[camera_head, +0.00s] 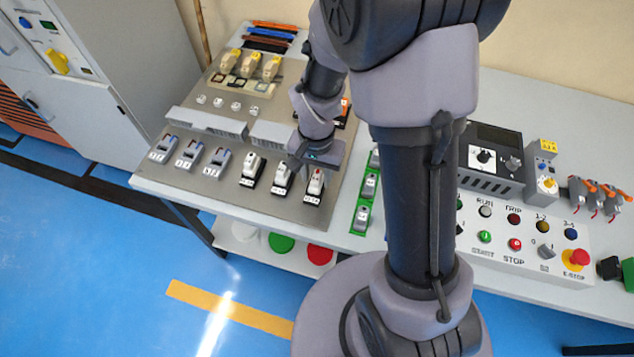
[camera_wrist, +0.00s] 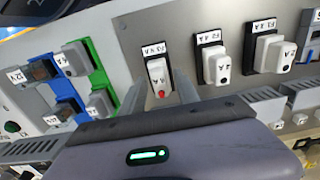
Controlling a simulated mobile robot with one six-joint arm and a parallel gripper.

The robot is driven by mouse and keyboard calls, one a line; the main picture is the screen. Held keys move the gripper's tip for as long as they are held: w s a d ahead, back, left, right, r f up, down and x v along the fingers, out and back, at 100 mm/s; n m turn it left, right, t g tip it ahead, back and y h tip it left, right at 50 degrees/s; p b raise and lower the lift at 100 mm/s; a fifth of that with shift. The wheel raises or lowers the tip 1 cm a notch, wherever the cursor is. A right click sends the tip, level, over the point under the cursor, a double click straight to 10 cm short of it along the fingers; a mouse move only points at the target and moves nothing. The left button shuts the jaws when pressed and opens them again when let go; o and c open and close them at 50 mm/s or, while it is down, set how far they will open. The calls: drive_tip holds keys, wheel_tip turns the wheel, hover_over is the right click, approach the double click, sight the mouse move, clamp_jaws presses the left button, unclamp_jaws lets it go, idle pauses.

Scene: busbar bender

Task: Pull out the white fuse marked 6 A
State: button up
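Three white fuses sit in black holders on the grey panel. The one with a red dot (camera_wrist: 158,76) is at the left of the row in the wrist view and at the right end in the head view (camera_head: 316,182). Its label is too small to read surely. The middle fuse (camera_wrist: 218,66) and the far fuse (camera_wrist: 268,54) also carry small, unclear labels. My gripper (camera_wrist: 160,82) is open, its fingers on either side of the red-dotted fuse in the wrist view; contact cannot be told. The head view shows my gripper (camera_head: 300,165) just behind the fuse row.
Grey breakers (camera_head: 190,153) stand left of the fuses. Green-based terminals (camera_head: 367,187) stand to the right, near my arm. A slotted grey duct (camera_head: 210,122) runs behind the row. A control box (camera_head: 520,235) with buttons is farther right.

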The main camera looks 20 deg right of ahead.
sight(317, 176)
clamp_jaws()
drive_tip(key=shift+r+p, duration=1.1)
drive_tip(key=shift+r, duration=0.3)
wheel_tip(317, 176, up, 5)
drive_tip(key=p, duration=0.4)
drive_tip(key=shift+r, duration=0.1)
